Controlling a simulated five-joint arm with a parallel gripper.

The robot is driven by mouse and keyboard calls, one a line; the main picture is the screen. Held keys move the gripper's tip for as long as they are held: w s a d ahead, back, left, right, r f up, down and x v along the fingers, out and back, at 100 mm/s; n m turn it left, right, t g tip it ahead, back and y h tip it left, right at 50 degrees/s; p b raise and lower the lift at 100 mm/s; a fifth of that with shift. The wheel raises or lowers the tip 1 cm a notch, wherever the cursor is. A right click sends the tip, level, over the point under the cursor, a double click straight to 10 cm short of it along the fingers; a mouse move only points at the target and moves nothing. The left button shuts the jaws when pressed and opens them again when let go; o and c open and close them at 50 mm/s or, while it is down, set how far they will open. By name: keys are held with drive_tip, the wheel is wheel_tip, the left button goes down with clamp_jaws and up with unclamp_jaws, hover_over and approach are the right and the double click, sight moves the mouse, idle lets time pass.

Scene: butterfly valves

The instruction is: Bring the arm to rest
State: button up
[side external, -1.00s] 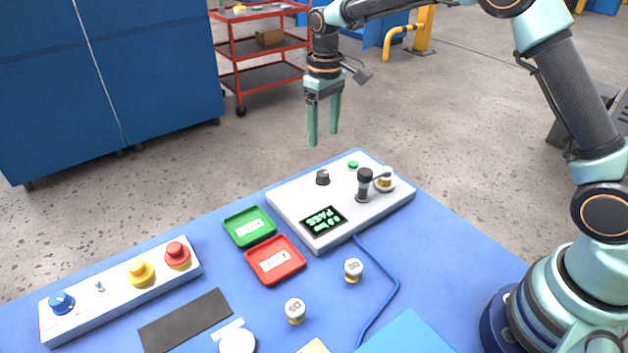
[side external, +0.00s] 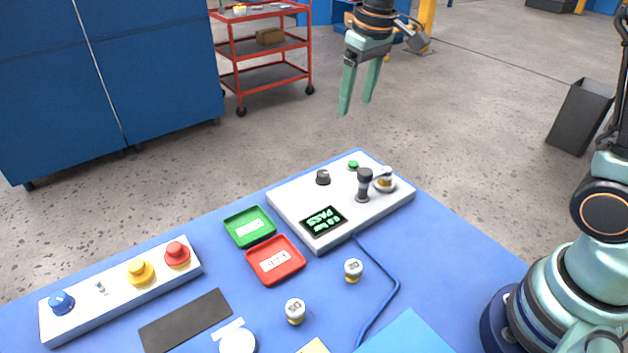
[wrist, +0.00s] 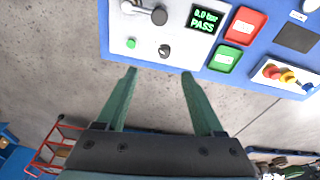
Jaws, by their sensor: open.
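My gripper (side external: 356,92) is open and empty, raised high above and behind the far edge of the blue table (side external: 450,245). In the wrist view its two green fingers (wrist: 158,72) are apart with only floor between them. The white test station (side external: 293,209) stands on the table, with a display reading PASS, a black knob, a green button and a dark clamp post. A small valve (side external: 384,182) sits in the station's fixture at its right end. The wrist view shows the station (wrist: 150,45) at the top, apart from the fingers.
A green tray (side external: 249,227) and a red tray (side external: 275,260) lie beside the station. Two small valves (side external: 353,270) (side external: 295,311) stand on the table. A white button panel (side external: 120,290) is at left. A red cart (side external: 262,60) and a dark bin (side external: 581,116) stand on the floor behind.

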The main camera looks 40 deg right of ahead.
drive_tip(key=s+d+r+m+t, duration=0.1)
drive_tip(key=s+d+t, duration=0.1)
drive_tip(key=s, duration=1.3)
drive_tip(key=shift+s+d+m+t, duration=0.3)
drive_tip(key=shift+d+t, duration=0.1)
drive_tip(key=shift+t, duration=0.4)
drive_tip(key=shift+o, duration=0.3)
drive_tip(key=shift+w+r, duration=0.1)
